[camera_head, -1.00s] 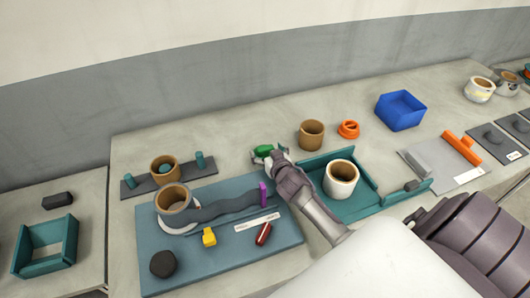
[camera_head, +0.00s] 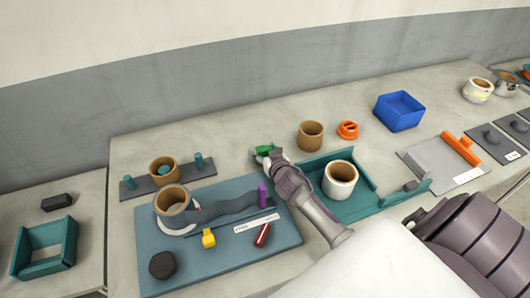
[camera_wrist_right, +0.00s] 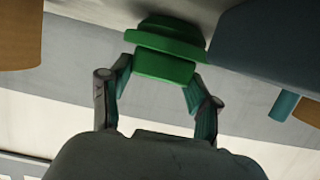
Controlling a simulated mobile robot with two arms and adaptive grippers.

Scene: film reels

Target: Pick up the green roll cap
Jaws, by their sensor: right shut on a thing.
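The green roll cap (camera_head: 264,149) is at the back of the table, behind the teal board. My right gripper (camera_head: 264,158) is at it, coming from the front right, and partly hides it. In the right wrist view the green cap (camera_wrist_right: 166,55) shows between the fingertips of my right gripper (camera_wrist_right: 162,70), which is shut on its narrower lower part. The wider rim of the cap lies beyond the fingertips. I cannot tell whether the cap is still touching the table. My left gripper is not in view.
A brown roll (camera_head: 310,135) and an orange ring cap (camera_head: 347,130) stand to the right. A teal tray (camera_head: 372,178) with a white roll (camera_head: 340,180) is right of my arm. The teal board (camera_head: 200,258) holds several small parts. A blue bin (camera_head: 399,112) stands farther right.

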